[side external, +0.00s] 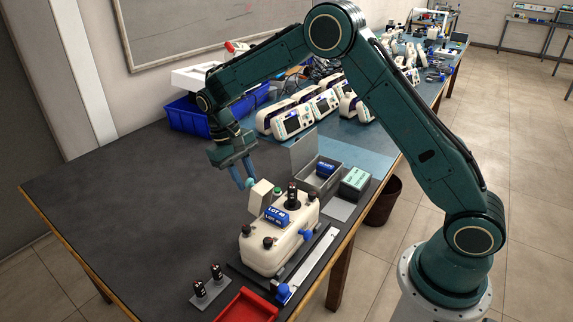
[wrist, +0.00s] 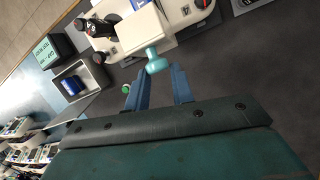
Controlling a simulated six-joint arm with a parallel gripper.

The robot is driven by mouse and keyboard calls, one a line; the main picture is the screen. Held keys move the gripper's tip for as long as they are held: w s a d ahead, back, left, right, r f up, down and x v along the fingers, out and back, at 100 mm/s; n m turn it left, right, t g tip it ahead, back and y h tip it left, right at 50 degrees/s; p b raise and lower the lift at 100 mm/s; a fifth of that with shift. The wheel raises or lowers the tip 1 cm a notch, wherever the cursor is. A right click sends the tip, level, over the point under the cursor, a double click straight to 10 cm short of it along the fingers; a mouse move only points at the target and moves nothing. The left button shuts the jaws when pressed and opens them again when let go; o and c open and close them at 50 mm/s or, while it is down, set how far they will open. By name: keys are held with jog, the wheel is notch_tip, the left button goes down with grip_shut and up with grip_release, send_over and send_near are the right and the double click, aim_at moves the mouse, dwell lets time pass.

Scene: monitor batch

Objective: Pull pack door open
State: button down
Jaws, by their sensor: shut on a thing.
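The cream case (side external: 275,240) with a blue lot label stands on a dark base plate at the front of the table. Its cream pack door (side external: 262,194) stands up from the case's far left end, swung out from the body. A teal knob (side external: 250,183) sticks out from the door; in the wrist view the door (wrist: 142,32) and knob (wrist: 156,63) are at top centre. My gripper (side external: 243,182) has its blue fingers (wrist: 157,76) on either side of the knob, shut on it. How far the door has swung is hard to tell.
A grey open box (side external: 318,178) with a blue pack and a dark green labelled box (side external: 355,183) stand right of the case. Two black-capped cells (side external: 208,282) and a red tray (side external: 246,304) lie at the front. The table's left half is clear.

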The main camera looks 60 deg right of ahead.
jog(key=shift+w+a+f, duration=0.25)
jog(key=shift+w+f, duration=0.6)
jog(key=shift+w, duration=0.05)
jog(key=c, duration=1.2)
grip_release()
jog(key=shift+d+r, duration=0.1)
jog(key=shift+r, duration=0.05)
jog(key=v, duration=0.7)
